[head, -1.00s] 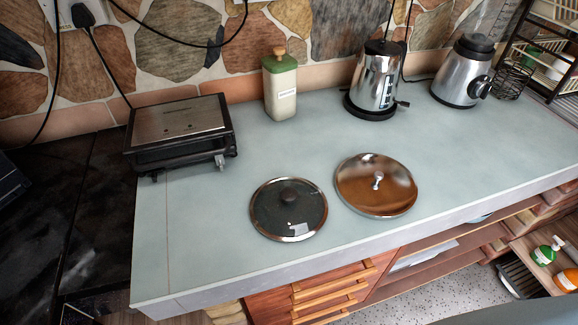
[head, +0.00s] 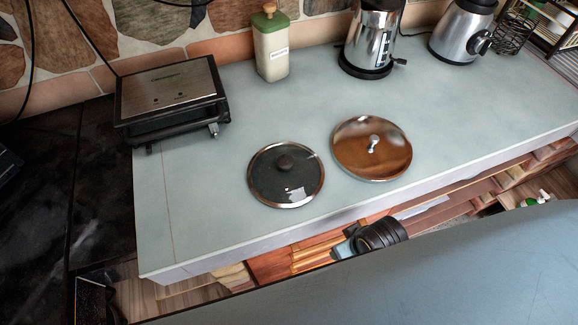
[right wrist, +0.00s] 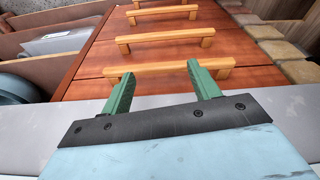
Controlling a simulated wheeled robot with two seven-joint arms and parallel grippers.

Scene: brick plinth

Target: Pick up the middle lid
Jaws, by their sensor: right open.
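Two lids lie flat on the pale counter. The left one is a dark glass lid (head: 268,184) with a metal rim and a black knob. The right one is a shiny brown-reflecting metal lid (head: 350,150) with a small silver knob. Which one counts as the middle lid I cannot tell. My right gripper (head: 337,252) is in front of the counter's front edge, below and apart from both lids. In the right wrist view its green fingers (right wrist: 162,85) are open and empty, facing the wooden drawer fronts. My left gripper is not in view.
The counter (head: 225,235) has free room around the lids. A sandwich press (head: 170,95) stands at left, a green-topped canister (head: 272,50), a kettle (head: 368,40) and a blender base (head: 462,35) at the back. Drawers with wooden handles (right wrist: 165,38) lie below the counter edge.

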